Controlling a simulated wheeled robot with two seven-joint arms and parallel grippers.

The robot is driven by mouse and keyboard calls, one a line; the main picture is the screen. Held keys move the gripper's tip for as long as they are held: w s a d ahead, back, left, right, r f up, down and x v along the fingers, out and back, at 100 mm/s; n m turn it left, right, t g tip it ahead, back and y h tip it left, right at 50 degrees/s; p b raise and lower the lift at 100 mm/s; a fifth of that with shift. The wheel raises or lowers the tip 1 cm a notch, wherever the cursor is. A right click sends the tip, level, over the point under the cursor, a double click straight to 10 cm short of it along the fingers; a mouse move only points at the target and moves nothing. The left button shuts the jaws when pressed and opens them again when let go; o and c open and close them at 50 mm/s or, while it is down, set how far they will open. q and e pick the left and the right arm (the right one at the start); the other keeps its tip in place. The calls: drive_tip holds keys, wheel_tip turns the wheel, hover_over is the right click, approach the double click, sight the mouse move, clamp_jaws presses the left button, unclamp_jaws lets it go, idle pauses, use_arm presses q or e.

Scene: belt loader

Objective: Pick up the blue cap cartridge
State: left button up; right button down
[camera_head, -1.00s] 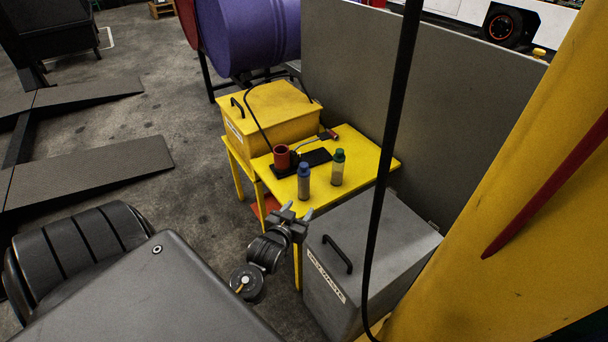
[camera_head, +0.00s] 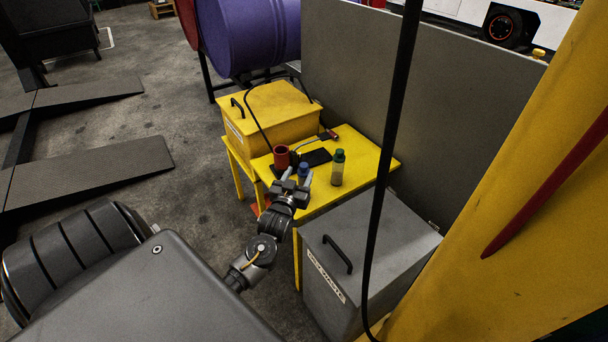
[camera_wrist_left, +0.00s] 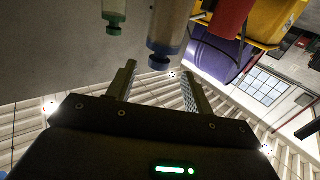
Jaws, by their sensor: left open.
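The blue cap cartridge (camera_head: 303,169) stands upright on the yellow table (camera_head: 365,160); its lower body is hidden behind my left gripper in the head view. My left gripper (camera_head: 298,181) is open and right in front of it. In the left wrist view, which is upside down, the cartridge's pale body and blue cap (camera_wrist_left: 164,47) appear just past the gap between the open fingertips (camera_wrist_left: 160,70); I cannot tell whether they touch. The green cap cartridge (camera_head: 338,168) stands upright to the right and also shows in the left wrist view (camera_wrist_left: 114,18). My right gripper is not in view.
A yellow box (camera_head: 270,115) stands behind left. A grey bin (camera_head: 385,245) is at the near right. A black cable (camera_head: 380,170) hangs in front.

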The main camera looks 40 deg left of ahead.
sight(302, 168)
use_arm(q)
drive_tip(key=shift+w+a+r, duration=0.15)
drive_tip(key=shift+w+r, duration=0.05)
drive_tip(key=shift+w, duration=0.2)
drive_tip(key=x, duration=0.4)
drive_tip(key=shift+w, duration=0.15)
clamp_jaws()
